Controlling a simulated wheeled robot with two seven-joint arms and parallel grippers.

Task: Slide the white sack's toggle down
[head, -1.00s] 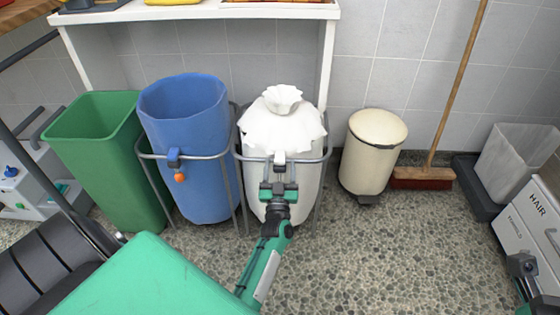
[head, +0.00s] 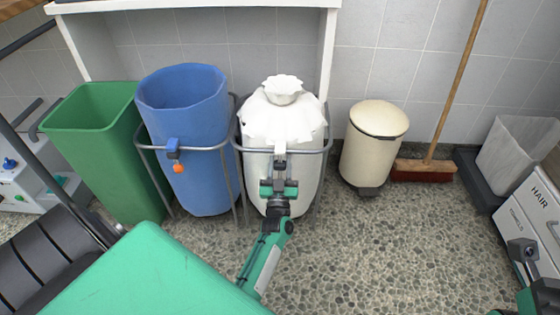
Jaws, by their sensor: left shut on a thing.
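The white sack (head: 299,175) hangs in a metal ring stand, its gathered top (head: 284,115) bunched above the rim. A white clip-like part (head: 280,147) shows at the front of the stand's ring, just above my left gripper. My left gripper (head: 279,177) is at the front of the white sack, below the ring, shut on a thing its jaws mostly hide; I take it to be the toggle. My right gripper (head: 524,256) shows only in part at the lower right edge, and its fingers are unclear.
A blue sack (head: 190,110) in a like stand, with an orange toggle (head: 178,168), stands to the left, beside a green bin (head: 95,125). A cream pedal bin (head: 372,150) and a broom (head: 428,165) stand to the right. The floor in front is open.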

